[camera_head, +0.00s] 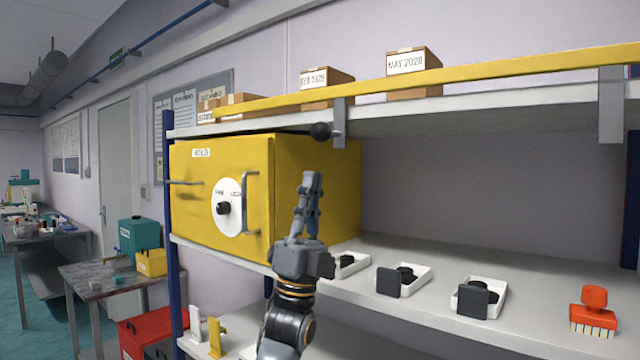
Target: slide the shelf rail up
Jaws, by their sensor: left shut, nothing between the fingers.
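The shelf rail (465,75) is a long yellow bar running across the front of the upper shelf, in front of the cardboard boxes. It hangs on grey brackets, one (340,122) near its left part and one (611,105) at the right. A black ball knob (320,131) sits beside the left bracket, below the bar. My left gripper (312,178) points upward, shut and empty, in front of the yellow cabinet. In the picture it is below the knob, with a visible gap between them. My right gripper is not in view.
The yellow cabinet (315,165) with handles and a dial stands on the lower shelf (540,285). White trays with dark parts (403,279) and a red brush (594,310) lie along that shelf. Labelled boxes (414,72) stand on the upper shelf (480,100).

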